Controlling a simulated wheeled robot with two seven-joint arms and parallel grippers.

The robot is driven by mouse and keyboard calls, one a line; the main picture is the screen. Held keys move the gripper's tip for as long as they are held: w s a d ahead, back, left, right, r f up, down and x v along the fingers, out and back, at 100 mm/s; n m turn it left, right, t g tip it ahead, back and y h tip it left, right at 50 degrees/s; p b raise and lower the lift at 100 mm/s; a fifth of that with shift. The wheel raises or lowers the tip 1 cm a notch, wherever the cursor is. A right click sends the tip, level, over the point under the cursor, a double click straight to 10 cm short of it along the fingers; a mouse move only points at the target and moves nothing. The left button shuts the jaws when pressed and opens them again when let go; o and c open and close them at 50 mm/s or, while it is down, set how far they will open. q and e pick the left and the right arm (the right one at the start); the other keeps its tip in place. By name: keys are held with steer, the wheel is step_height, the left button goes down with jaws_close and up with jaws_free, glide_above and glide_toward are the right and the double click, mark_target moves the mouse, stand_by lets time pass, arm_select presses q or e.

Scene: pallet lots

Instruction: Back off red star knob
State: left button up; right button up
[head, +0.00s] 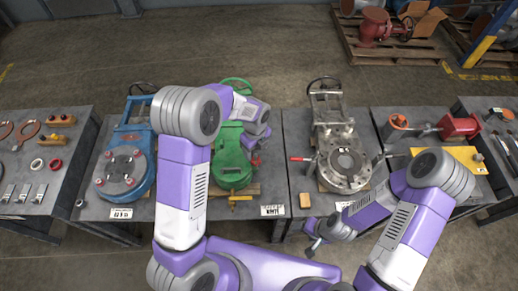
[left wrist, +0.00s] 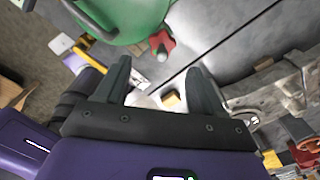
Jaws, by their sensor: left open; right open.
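The red star knob (left wrist: 162,46) sits at the edge of the green valve (left wrist: 125,18) in the left wrist view, with a grey stem end at its middle. In the head view a small red part of the knob (head: 256,162) shows at the right side of the green valve (head: 232,172). My left gripper (left wrist: 160,72) is open and empty; the knob lies beyond its fingertips, roughly between them in the picture, apart from both. In the head view this gripper (head: 257,146) is partly hidden by its wrist. My right gripper (head: 312,240) is open and empty near the table's front edge.
A blue valve (head: 125,165) stands left of the green one, and a bare metal valve (head: 344,160) with a red handle stands to the right. A wooden block (head: 305,200) lies near the front edge. Tables with small parts flank these.

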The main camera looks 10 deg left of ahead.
mark_target(256, 155)
arm_select(q)
steer(key=shift+w+f, duration=0.35)
steer(key=shift+w, duration=0.15)
steer(key=f, duration=0.2)
steer(key=f+b, duration=0.1)
steer(key=f, duration=0.3)
steer(key=shift+s+f+b, duration=0.3)
steer(key=shift+s+f, duration=0.05)
arm_select(e)
steer(key=shift+w+f, duration=0.1)
steer(key=shift+f, duration=0.75)
arm_select(q)
steer(key=c, duration=1.1)
steer(key=shift+o, duration=0.2)
